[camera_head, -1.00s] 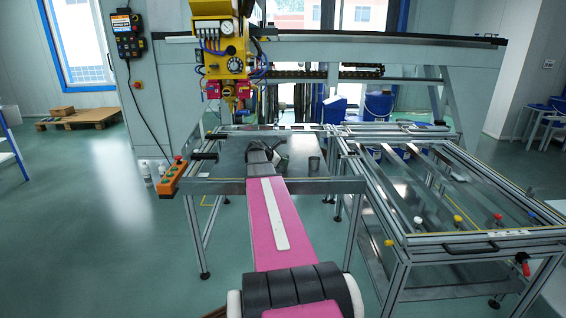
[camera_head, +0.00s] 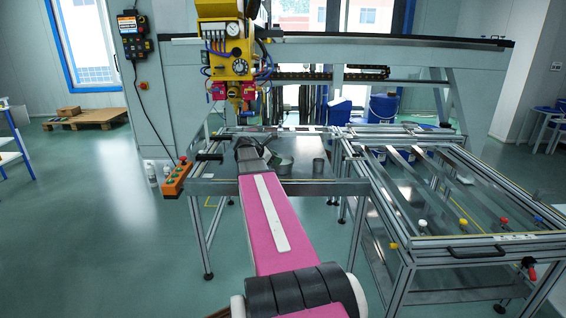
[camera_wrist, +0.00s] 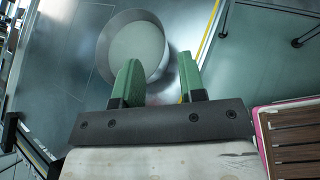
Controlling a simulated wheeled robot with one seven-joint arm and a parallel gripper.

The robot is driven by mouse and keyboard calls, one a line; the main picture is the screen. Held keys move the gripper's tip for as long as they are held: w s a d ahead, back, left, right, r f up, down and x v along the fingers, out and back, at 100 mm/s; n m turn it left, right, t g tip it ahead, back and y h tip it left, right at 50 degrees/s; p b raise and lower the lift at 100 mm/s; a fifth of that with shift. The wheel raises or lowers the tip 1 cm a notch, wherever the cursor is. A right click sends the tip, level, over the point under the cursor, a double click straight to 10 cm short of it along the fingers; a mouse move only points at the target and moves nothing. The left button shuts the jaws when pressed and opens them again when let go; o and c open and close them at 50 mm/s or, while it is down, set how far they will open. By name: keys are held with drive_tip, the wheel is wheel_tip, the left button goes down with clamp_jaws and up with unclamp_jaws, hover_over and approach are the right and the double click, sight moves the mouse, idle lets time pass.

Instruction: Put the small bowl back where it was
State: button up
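The small bowl (camera_wrist: 135,42) is a grey round vessel with a pale inside, seen from above in the wrist view. In the head view it is a small grey shape (camera_head: 282,165) on the metal table, just right of my arm's end. My gripper (camera_wrist: 160,60) has two green fingers standing well apart. The left finger overlaps the bowl's near side in the picture; the right finger is outside its right rim. The bowl's right wall shows between the fingers. I cannot tell whether either finger touches it. In the head view my arm hides most of the gripper.
A yellow machine head (camera_head: 232,60) hangs above the back left. A framed rack (camera_head: 455,190) adjoins the table on the right. An orange control box (camera_head: 177,180) is at the left edge.

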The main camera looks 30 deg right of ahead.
drive_tip(key=s+a+f+m+y, duration=0.4)
drive_tip(key=s+a+f+m, duration=0.1)
drive_tip(key=a, duration=0.7)
drive_tip(key=s+a+f+m+y, duration=0.4)
drive_tip(key=s+a+f, duration=0.3)
drive_tip(key=a, duration=0.6)
drive_tip(key=s+a+f+m+y, duration=0.3)
drive_tip(key=s+a+f+m, duration=0.3)
drive_tip(key=a+f, duration=0.4)
drive_tip(key=shift+s+a+m+g+y, duration=0.3)
drive_tip(key=shift+s+a+m+y, duration=0.15)
drive_tip(key=shift+a, duration=0.8)
drive_tip(key=shift+w, duration=0.1)
